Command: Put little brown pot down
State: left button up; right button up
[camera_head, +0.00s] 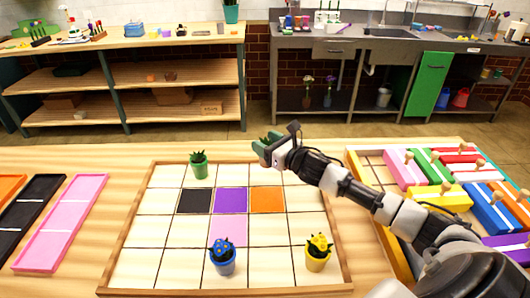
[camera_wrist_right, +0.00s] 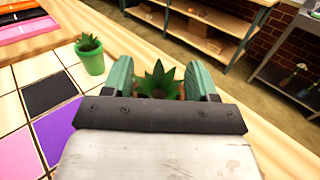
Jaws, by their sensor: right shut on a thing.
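My right gripper (camera_head: 266,149) reaches in from the right and is over the back part of the wooden grid tray (camera_head: 114,268). In the right wrist view its green fingers (camera_wrist_right: 160,82) are closed around the little brown pot, which holds a spiky green plant (camera_wrist_right: 158,80). Most of the pot is hidden by the fingers and wrist; only a little reddish brown shows. The pot appears held near the tray's back edge; its height above the tray is hard to tell. My left gripper is not in view.
A green pot (camera_head: 198,166) stands in the tray's back row. A blue pot (camera_head: 222,262) and a yellow pot (camera_head: 318,260) stand at the front. Black, purple, orange and pink tiles lie mid-tray. A crate (camera_head: 390,244) of colored blocks is at right.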

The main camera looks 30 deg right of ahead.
jog(key=shift+w+a+f, duration=0.1)
jog(key=shift+w, duration=0.2)
notch_tip(320, 180, down, 4)
jog(key=shift+r, duration=0.1)
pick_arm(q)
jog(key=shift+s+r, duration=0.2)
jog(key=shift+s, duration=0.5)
pick_arm(e)
jog(key=shift+f, duration=0.25)
jog(key=o, duration=1.1)
jog(key=shift+s, duration=0.1)
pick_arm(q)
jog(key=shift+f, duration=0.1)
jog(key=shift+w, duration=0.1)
